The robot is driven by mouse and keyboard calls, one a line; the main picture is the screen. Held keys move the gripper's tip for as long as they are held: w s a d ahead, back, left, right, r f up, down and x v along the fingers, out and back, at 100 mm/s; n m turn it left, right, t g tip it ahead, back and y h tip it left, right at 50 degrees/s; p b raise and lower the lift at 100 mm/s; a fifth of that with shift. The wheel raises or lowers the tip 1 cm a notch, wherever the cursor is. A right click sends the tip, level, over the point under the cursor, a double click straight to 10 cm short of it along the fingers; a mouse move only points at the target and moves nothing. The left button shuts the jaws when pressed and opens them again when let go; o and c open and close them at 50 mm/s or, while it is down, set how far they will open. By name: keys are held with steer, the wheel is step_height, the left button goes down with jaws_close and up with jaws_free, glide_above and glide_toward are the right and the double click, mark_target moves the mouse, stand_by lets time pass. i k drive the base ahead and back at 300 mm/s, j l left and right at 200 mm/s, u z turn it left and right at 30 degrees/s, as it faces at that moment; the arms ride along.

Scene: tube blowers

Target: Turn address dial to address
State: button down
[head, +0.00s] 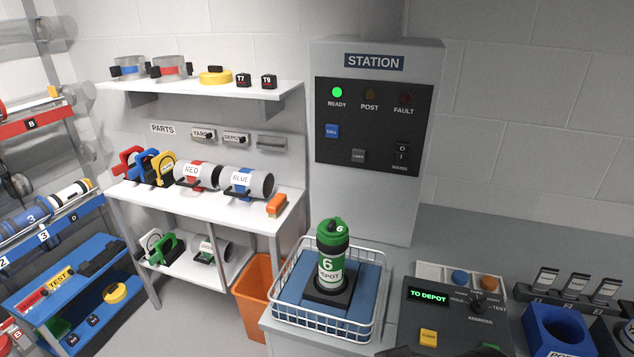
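The address dial (478,303) is a small dark knob on the black console (418,310) at the lower right of the head view. Printed labels surround it, with ADDRESS below and TEST to its right. Its exact pointing direction is too small to tell. The green display (428,296) beside it reads TO DEPOT. A green carrier (331,262) marked 6 and DEPOT stands upright in a white wire basket (281,318) left of the console.
A yellow button (428,337) sits on the console front. A blue holder (551,329) and several labelled clips stand to the right. The station panel (375,125) on the wall has a green READY light (337,92). An orange bin (258,281) stands below the parts shelf.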

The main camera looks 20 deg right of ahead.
mark_target(481, 306)
steer(key=z, duration=1.4)
